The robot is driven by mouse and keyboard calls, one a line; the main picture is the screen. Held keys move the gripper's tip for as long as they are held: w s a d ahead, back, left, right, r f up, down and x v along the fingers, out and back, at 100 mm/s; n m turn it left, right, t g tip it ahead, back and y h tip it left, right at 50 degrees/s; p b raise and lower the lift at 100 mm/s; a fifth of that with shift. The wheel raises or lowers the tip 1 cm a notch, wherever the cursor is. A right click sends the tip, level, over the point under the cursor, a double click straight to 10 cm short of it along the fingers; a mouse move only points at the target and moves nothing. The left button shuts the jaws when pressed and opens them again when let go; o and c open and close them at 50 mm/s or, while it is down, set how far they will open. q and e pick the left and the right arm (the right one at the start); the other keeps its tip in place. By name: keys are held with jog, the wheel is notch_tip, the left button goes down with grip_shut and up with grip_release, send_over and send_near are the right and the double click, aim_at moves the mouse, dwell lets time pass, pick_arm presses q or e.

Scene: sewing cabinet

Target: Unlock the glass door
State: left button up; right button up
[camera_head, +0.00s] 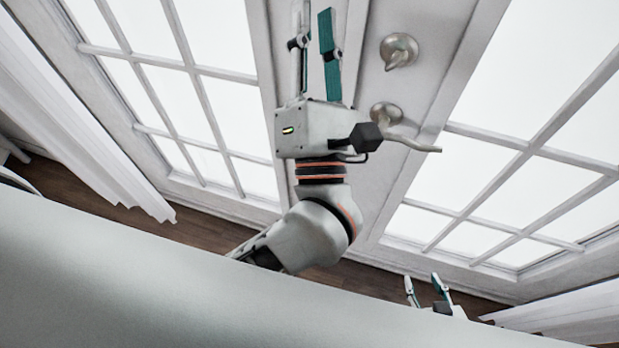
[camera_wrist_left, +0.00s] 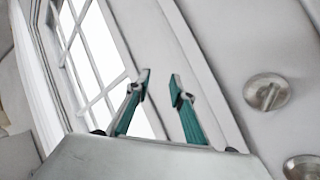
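The white glass door (camera_head: 345,75) has many panes. A round metal lock with a small thumb-turn (camera_head: 398,51) is mounted on the door's flat stile. It also shows at the right in the left wrist view (camera_wrist_left: 267,92). A lever handle (camera_head: 410,142) is below it. My left gripper (camera_head: 313,22) is open and empty, with its teal fingers pointing up the frame, left of the lock and apart from it. Its fingers also show in the left wrist view (camera_wrist_left: 161,86). My right gripper (camera_head: 421,279) is small at the lower right, open and empty, far from the lock.
White curtains (camera_head: 75,110) hang at the left, and another (camera_head: 575,312) hangs at the lower right. A brown wood floor (camera_head: 205,232) shows below the doors. The lever handle sticks out close to the right of my left gripper's body.

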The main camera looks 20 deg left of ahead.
pick_arm(q)
jog(key=d+f+m+g+h+p, duration=0.1)
jog(key=d+f+m+h, duration=0.1)
jog(key=f+m+h, duration=0.85)
jog(key=d+f+m+g+h, duration=0.15)
jog(key=f+m+h, duration=0.3)
jog(key=m, duration=1.05)
jog(key=s+a+f+m+g, duration=0.1)
jog(key=f+m+g, duration=0.1)
jog(key=f, duration=0.7)
jog(key=s+a+f+m+g+y+p, duration=0.1)
jog(key=f+m, duration=0.4)
jog(key=f, duration=0.5)
jog(key=shift+s+a+f+g, duration=0.15)
jog(key=shift+a+f+g, duration=0.15)
jog(key=shift+a+g, duration=0.7)
jog(key=shift+d, duration=0.25)
